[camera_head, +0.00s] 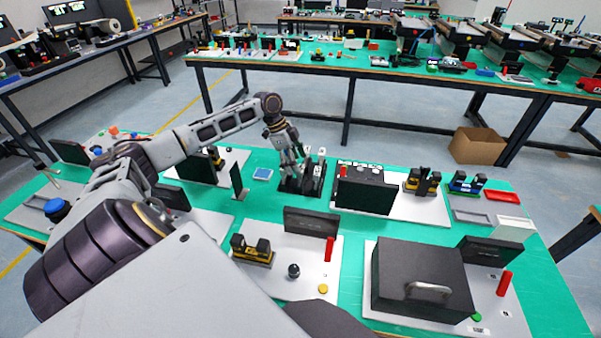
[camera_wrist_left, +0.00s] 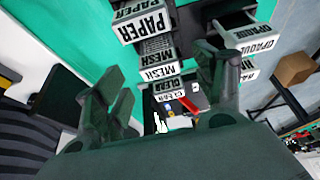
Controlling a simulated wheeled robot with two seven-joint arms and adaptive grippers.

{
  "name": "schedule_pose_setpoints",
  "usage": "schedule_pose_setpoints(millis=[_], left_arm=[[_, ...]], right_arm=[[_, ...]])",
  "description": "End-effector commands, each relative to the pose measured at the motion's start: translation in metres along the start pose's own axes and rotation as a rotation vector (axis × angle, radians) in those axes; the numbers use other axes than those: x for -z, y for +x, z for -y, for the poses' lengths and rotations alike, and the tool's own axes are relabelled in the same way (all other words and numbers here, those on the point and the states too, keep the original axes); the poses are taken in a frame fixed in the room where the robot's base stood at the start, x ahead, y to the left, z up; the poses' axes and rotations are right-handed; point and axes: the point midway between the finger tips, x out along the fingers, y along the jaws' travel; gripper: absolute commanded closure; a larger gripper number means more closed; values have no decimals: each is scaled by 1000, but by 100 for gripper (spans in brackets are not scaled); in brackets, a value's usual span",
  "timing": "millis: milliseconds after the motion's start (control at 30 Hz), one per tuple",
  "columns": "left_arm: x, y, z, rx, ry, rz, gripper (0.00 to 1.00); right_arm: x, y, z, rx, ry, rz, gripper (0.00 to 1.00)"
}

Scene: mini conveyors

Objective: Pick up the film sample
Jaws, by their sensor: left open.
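A black sample rack (camera_head: 290,186) stands on the green table in the head view. My left gripper (camera_head: 287,160) is over its left part, pointing down. In the left wrist view my left gripper (camera_wrist_left: 163,75) has its two dark fingers spread, with no sample held between them. White labelled tabs lie beyond and between the fingers: PAPER (camera_wrist_left: 143,27), MESH (camera_wrist_left: 160,72) and CLEAR (camera_wrist_left: 168,97). An OPAQUE tab (camera_wrist_left: 250,38) is right of the right finger. I cannot read any label saying film, so I cannot tell which piece is the film sample. My right gripper is not in view.
A small blue-topped item (camera_head: 262,174) lies left of the rack. A black panel (camera_head: 364,196) on a white board stands to its right. A large black box (camera_head: 420,280) fills the front right. A cardboard box (camera_head: 477,146) is on the floor behind.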

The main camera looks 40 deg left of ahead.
Motion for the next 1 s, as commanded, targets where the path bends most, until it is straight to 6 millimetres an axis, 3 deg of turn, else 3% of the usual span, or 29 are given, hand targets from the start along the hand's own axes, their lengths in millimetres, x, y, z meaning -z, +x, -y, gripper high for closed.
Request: schedule_pose_setpoints(millis=[433,967,1000], left_arm=[[1,43,-1,0,0,-2,30],[0,47,-1,0,0,0,30],[0,47,-1,0,0,0,34]], right_arm=[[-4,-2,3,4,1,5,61],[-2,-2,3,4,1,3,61],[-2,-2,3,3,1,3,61]])
